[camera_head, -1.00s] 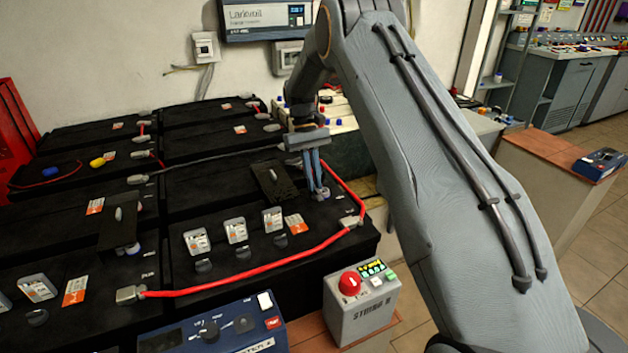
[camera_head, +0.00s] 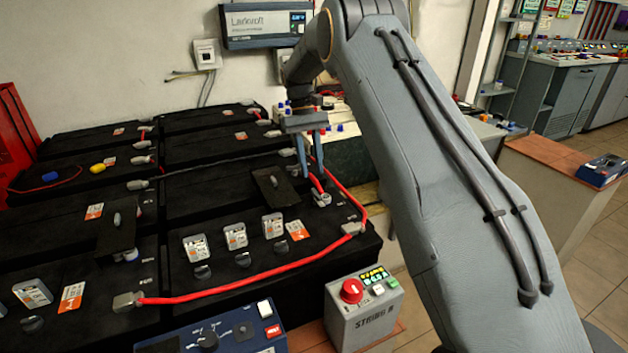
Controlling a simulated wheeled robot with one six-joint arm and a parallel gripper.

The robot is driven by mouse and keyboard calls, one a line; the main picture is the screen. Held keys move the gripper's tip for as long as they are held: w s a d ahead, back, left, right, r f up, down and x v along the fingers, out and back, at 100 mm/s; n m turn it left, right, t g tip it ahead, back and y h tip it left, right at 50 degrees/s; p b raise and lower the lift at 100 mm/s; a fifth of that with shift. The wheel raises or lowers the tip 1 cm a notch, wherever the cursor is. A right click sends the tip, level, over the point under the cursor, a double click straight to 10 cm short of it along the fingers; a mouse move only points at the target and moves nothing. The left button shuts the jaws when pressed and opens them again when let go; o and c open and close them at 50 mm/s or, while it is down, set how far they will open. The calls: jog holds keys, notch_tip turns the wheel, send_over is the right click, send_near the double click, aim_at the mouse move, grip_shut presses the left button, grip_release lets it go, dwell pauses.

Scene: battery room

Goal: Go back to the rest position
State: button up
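My gripper (camera_head: 312,173) hangs from my grey arm above the near right black battery block. Its two blue-grey fingers point down, spread apart, with nothing seen between them. Just below the fingertips is a grey terminal clamp (camera_head: 322,199) with a short red lead on the battery top. The gap between the fingertips and this lead is small, and I cannot tell whether they touch. No marker of the rest position shows.
Black batteries (camera_head: 200,182) fill the left and middle. A red cable (camera_head: 260,279) loops along their near right edge. A grey box with a red button (camera_head: 362,312) and a blue instrument (camera_head: 215,335) stand in front. Open tiled floor (camera_head: 601,250) is at the right.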

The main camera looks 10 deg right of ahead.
jog(key=shift+v, duration=0.8)
jog(key=s+r+m+t+p, duration=0.1)
jog(key=s+t, duration=0.1)
jog(key=s, duration=1.7)
jog(key=s+d+r+m+t+p, duration=0.1)
jog(key=s+t+p, duration=0.1)
jog(key=s, duration=1.7)
jog(key=shift+r+y, duration=0.2)
jog(key=shift+y, duration=0.2)
jog(key=shift+d, duration=0.1)
